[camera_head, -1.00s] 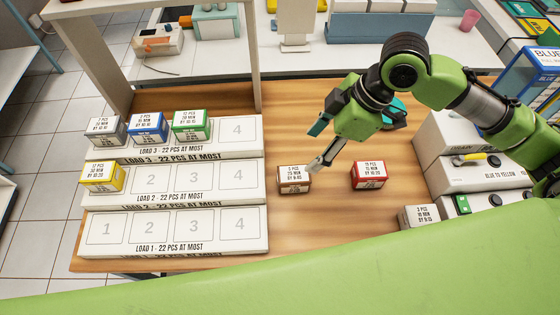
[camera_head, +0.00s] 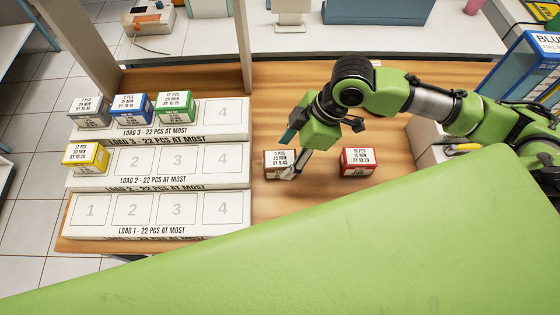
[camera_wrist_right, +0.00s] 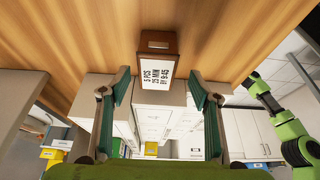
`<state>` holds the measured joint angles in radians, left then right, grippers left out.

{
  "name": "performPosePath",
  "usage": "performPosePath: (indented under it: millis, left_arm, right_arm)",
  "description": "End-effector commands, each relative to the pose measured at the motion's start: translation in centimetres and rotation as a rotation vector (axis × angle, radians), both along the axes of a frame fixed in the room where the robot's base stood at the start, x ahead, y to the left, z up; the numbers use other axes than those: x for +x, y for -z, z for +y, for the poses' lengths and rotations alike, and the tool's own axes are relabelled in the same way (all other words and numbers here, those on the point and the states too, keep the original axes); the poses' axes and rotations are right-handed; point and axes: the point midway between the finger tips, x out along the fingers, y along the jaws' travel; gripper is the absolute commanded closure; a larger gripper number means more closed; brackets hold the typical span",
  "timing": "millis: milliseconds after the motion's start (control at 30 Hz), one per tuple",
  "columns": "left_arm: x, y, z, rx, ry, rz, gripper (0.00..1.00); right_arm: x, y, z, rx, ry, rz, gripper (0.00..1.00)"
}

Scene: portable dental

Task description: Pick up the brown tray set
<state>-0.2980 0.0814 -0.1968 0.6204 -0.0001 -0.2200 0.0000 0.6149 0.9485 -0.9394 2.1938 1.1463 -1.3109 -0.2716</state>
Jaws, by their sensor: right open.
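The brown tray set (camera_head: 280,164) is a small brown box with a white label, upright on the wooden table right of the load racks. In the right wrist view the brown box (camera_wrist_right: 158,42) is ahead, between the lines of the two fingers. My right gripper (camera_head: 291,170) is at the box's right front side in the head view and covers part of it. In the right wrist view my right gripper (camera_wrist_right: 157,76) is open with nothing between its fingers; contact cannot be told. A green arm with a dark end shows at that view's right edge; its jaws are unclear.
A red box (camera_head: 357,162) stands close on the right. White load racks (camera_head: 226,208) stand left, holding grey, blue and green boxes at the back and a yellow box (camera_head: 86,158) in the middle row. My large green body part hides the front right.

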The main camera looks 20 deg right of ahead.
Motion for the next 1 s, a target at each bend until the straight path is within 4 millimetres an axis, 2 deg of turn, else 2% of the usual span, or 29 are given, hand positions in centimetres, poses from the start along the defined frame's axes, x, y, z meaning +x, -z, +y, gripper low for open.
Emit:
performPosePath:
  millis: [300, 600, 700, 800, 1000]
  left_arm:
    - [-0.1, -0.7, -0.7, -0.009, 0.004, 0.001, 0.60]
    - [-0.1, -0.7, -0.5, -0.005, 0.005, 0.002, 0.60]
    - [-0.2, -0.7, -0.3, -0.003, 0.004, 0.003, 0.60]
    - [-0.2, -0.7, -0.2, -0.002, 0.003, 0.003, 0.60]
    - [-0.2, -0.7, -0.2, -0.001, 0.002, 0.002, 0.60]
  right_arm:
    - [0.8, 3.9, 1.6, 0.000, -0.001, 0.002, 0.43]
    - [0.9, 4.4, 1.7, -0.001, -0.001, -0.001, 0.43]
    - [0.9, 4.4, 1.7, -0.001, -0.001, -0.001, 0.69]
    - [0.9, 4.4, 1.7, -0.001, -0.001, 0.000, 0.90]
    - [0.9, 4.4, 1.7, 0.000, -0.001, -0.002, 0.90]
